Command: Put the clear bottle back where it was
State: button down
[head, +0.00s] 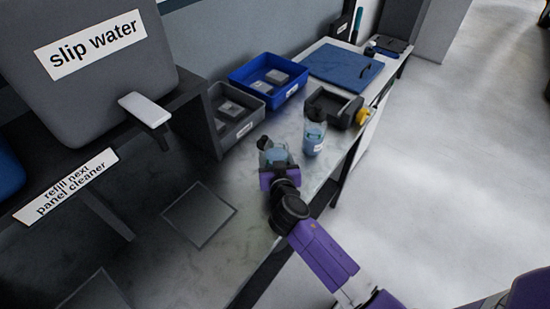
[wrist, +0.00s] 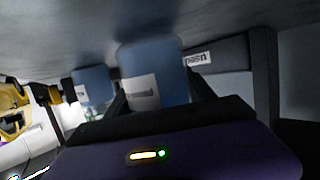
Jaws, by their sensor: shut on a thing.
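My gripper (head: 272,168) is over the near part of the counter, shut on a see-through bottle (head: 273,151) with bluish contents. In the wrist view this held bottle (wrist: 153,65) is between the dark fingers and has a white label too blurred to read. I cannot tell whether the held bottle touches the counter.
A grey bin (head: 236,107) and a blue bin (head: 268,80) stand behind the bottles. A dark open box (head: 334,106) with a yellow item sits beyond the second bottle. A square outlined pad (head: 199,214) lies left of my gripper. A grey "slip water" tank (head: 95,75) stands at left.

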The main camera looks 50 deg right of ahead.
jog(key=shift+f, duration=0.25)
jog(key=shift+c, duration=1.8)
grip_release()
jog(key=shift+r, duration=0.1)
